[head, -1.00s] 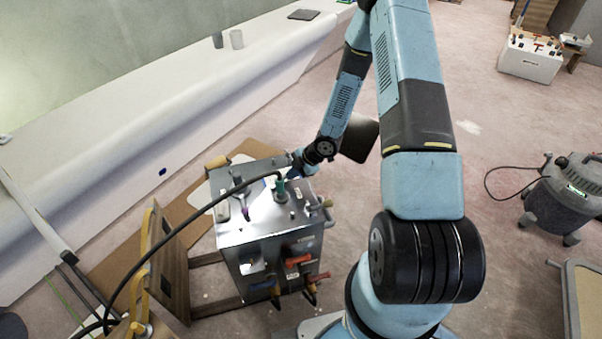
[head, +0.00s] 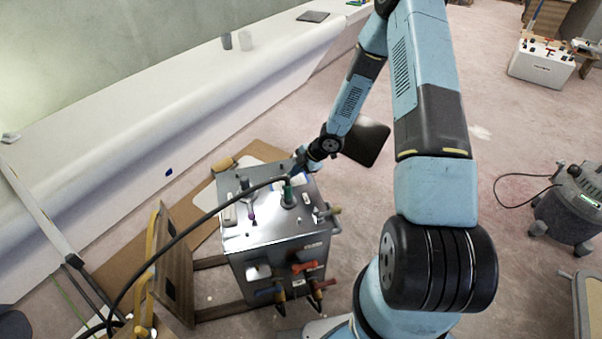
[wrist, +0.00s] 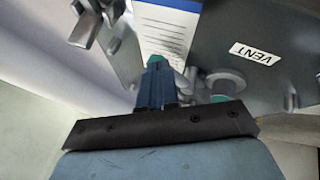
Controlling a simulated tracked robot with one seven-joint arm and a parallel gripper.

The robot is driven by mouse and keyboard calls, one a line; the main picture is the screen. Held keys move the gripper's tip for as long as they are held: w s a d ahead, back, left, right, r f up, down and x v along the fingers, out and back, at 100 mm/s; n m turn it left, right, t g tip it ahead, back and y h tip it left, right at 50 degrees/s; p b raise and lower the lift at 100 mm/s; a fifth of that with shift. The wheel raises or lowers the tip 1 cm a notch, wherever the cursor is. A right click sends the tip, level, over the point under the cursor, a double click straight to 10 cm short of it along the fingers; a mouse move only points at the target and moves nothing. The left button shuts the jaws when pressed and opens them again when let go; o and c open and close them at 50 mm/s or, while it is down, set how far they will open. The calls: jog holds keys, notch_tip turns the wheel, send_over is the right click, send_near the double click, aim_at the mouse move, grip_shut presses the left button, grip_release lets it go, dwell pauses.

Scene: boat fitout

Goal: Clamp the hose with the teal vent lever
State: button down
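The teal vent fitting (head: 288,195) stands on top of the metal box (head: 265,228), with the end of the black hose (head: 190,229) at it. My gripper (head: 300,162) is over the box's far edge, just behind the fitting. In the wrist view my gripper's blue fingers (wrist: 157,84) are close together, with a teal piece (wrist: 156,60) at their tips; whether they hold it I cannot tell. More teal (wrist: 219,98) shows below a grey round part, partly hidden by my gripper's black bar. A VENT label (wrist: 255,53) is beside it.
A grey metal lever (wrist: 88,24) and a white printed card (wrist: 167,35) are close to the fingers. Red handles (head: 305,267) stick out of the box's front. A wooden panel (head: 172,262) stands left of the box. Floor to the right is clear up to the vacuum (head: 572,205).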

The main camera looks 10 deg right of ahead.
jog(key=shift+w+a, duration=0.9)
jog(key=shift+a, duration=0.3)
jog(key=shift+a, duration=0.15)
